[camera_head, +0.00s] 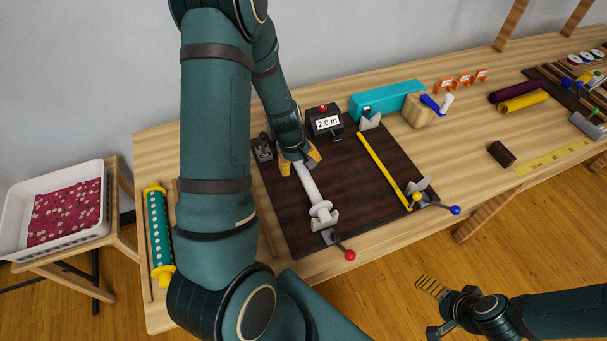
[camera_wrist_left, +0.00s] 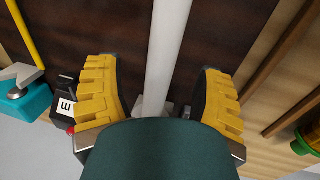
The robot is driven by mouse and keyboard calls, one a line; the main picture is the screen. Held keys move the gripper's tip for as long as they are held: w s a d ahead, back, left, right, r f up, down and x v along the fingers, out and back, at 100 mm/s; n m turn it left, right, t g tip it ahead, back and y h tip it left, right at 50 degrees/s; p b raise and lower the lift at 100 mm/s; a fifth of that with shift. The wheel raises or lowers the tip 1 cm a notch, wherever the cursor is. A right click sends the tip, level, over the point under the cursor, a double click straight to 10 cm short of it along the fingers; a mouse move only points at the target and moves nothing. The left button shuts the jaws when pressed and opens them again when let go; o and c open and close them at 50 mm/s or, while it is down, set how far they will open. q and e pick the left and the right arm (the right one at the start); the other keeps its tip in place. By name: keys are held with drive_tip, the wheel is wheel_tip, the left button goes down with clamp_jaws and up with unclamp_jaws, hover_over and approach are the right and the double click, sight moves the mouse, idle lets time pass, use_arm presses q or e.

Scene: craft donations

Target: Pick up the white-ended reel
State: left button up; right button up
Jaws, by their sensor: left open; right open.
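My left gripper (camera_head: 299,162) is open above the far part of the rod. In the left wrist view the rod (camera_wrist_left: 169,45) runs between the two yellow fingers (camera_wrist_left: 158,95), with a gap on each side. My right gripper (camera_head: 436,306) is open and empty, low in front of the table, well away from the reel.
The dark board (camera_head: 360,215) carries clamps with a red knob (camera_head: 350,255) and a blue knob (camera_head: 455,210), a yellow rod (camera_head: 383,168) and a "2.0 m" display box (camera_head: 327,124). A yellow-ended teal reel (camera_head: 158,235) lies at left, beside a white basket (camera_head: 102,180).

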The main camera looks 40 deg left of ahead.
sight(301, 168)
use_arm(q)
drive_tip(key=f, duration=0.3)
drive_tip(key=shift+w+d+f+b, duration=0.1)
drive_tip(key=shift+w+f+b, duration=0.2)
drive_tip(key=shift+f, duration=0.1)
drive_tip(key=shift+s, duration=0.1)
clamp_jaws()
